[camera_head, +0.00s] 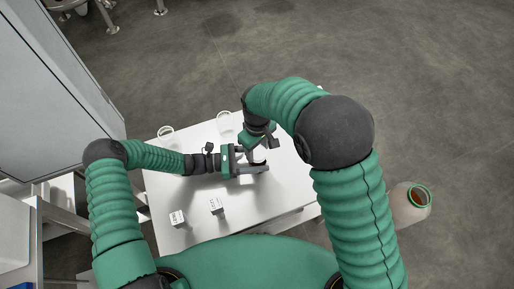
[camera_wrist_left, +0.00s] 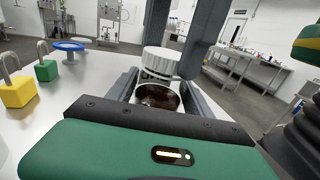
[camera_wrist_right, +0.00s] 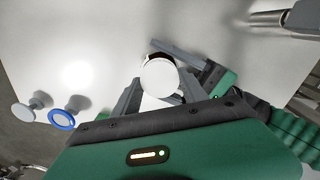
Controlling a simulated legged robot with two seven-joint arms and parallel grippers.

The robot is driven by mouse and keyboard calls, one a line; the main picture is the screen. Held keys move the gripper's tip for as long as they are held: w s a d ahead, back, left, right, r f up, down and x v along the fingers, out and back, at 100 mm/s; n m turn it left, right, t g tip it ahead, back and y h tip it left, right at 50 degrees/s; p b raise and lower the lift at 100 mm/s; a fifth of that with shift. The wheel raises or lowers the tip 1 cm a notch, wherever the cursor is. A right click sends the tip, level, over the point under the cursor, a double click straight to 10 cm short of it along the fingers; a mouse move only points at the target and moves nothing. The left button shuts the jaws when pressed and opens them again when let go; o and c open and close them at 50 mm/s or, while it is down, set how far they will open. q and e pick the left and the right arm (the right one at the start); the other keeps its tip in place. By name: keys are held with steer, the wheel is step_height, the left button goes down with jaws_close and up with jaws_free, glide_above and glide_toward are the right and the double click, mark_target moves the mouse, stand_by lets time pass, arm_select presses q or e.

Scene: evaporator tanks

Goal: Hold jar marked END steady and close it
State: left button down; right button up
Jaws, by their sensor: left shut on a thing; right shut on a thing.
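A small glass jar with dark brown-red contents (camera_wrist_left: 157,97) stands between the fingers of my left gripper (camera_head: 250,172), which is shut on it. A white ridged lid (camera_wrist_left: 162,61) is at the jar's top, between the grey fingers of my right gripper, which come down from above. The right wrist view shows the round white lid top (camera_wrist_right: 158,76) between the fingers of my right gripper (camera_wrist_right: 156,92). I cannot tell whether the lid is seated or just above the neck. In the head view my right arm partly covers the jar. No END marking is readable.
The left wrist view shows yellow (camera_wrist_left: 18,90) and green (camera_wrist_left: 46,69) padlocks and a blue-rimmed disc (camera_wrist_left: 68,46). A green-rimmed container (camera_head: 410,203) stands right of the table.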

steer(key=m, duration=0.2)
steer(key=shift+m, duration=0.4)
steer(key=o, duration=1.5)
steer(key=shift+o, duration=0.2)
steer(key=shift+r, duration=2.25)
